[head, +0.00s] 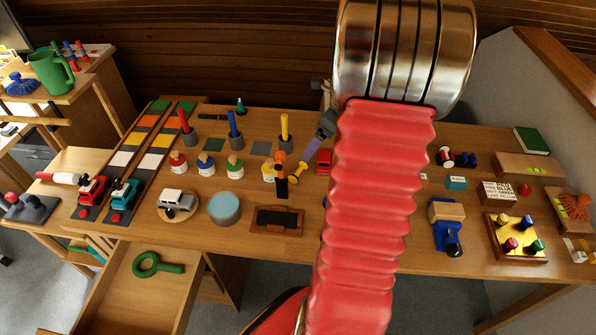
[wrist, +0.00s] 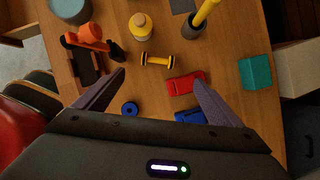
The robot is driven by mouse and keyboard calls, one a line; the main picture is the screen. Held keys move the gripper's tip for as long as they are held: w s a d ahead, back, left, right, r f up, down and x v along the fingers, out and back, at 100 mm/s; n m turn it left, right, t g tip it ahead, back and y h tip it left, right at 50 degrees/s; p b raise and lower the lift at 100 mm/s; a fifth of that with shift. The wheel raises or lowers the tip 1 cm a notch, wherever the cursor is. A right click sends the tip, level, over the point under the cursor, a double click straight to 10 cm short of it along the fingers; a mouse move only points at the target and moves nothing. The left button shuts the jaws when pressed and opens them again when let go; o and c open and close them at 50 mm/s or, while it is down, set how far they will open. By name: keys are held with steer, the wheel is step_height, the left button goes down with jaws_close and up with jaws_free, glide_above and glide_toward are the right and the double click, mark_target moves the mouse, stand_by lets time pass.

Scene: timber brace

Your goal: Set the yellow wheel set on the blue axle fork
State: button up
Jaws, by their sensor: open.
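A blue block-like part (wrist: 190,116), possibly the blue axle fork, is partly hidden by the right finger and gripper body. A similar red part (wrist: 184,84) lies beyond it, by the right fingertip.
A small blue ring-like piece (wrist: 130,108) lies between the fingers. A yellow-topped bottle (wrist: 140,27) stands beyond the wheel set. An orange and black object (wrist: 92,38) is at left, a teal block (wrist: 255,72) at right. In the head view, my red arm hides part of the table.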

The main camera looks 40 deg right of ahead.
glide_toward(298, 170)
steer(key=shift+w+d+f, duration=0.15)
steer(key=shift+w+f, duration=0.35)
steer(key=shift+f, duration=0.4)
steer(key=shift+x, duration=2.6)
steer(key=shift+c, duration=0.6)
steer(key=c, duration=1.1)
steer(key=shift+r, duration=0.1)
